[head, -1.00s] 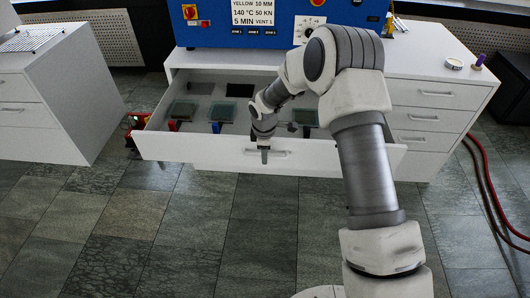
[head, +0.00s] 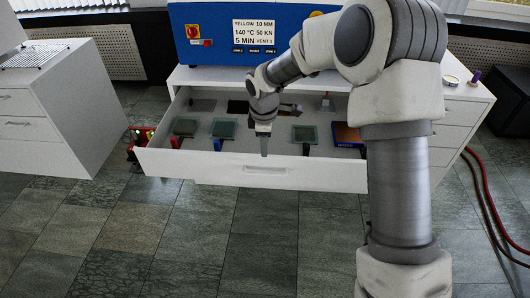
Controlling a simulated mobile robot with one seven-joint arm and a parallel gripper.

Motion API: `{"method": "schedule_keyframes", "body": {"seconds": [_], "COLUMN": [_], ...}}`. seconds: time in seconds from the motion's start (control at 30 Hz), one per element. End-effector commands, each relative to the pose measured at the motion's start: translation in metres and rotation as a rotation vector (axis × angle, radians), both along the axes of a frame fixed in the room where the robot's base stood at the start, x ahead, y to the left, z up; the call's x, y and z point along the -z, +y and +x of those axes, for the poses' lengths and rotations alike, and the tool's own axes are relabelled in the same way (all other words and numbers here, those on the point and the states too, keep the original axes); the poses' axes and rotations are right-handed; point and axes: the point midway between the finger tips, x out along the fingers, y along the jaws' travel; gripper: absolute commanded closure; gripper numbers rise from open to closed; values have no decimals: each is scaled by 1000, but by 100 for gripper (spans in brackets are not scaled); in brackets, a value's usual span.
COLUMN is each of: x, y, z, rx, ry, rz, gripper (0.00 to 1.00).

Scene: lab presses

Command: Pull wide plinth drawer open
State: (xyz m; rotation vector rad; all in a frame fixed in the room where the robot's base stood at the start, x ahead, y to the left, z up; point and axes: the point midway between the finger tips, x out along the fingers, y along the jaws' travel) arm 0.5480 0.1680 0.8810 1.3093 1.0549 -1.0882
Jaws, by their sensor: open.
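The wide plinth drawer (head: 215,166) under the blue press stands pulled well out, with its inside showing. Its pale bar handle (head: 266,170) is at the middle of the white front. My gripper (head: 264,152) points down just above the handle, near the drawer front's top edge, and looks apart from the handle. I see the fingers nearly edge-on, and nothing shows between them. Part of the drawer's right side is hidden behind my arm.
The blue press (head: 210,35) stands above. A white cabinet (head: 50,120) is at left. Red hoses (head: 482,185) lie on the right floor. The tiled floor in front is clear.

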Motion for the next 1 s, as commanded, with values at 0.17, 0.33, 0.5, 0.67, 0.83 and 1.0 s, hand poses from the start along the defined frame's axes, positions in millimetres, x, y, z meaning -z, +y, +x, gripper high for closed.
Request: {"method": "schedule_keyframes", "body": {"seconds": [0.17,0.33,0.5,0.67,0.83,1.0], "x": [-20,-23,-23,-23,-36,-87], "y": [0,0,0,0,-5,-30], "z": [-4,-5,-5,-5,-8,-26], "rx": [0,0,0,0,28,162], "ry": [0,1,1,1,-9,-47], "rz": [1,0,0,0,-1,3], "gripper": [55,55,55,55,55,55]}}
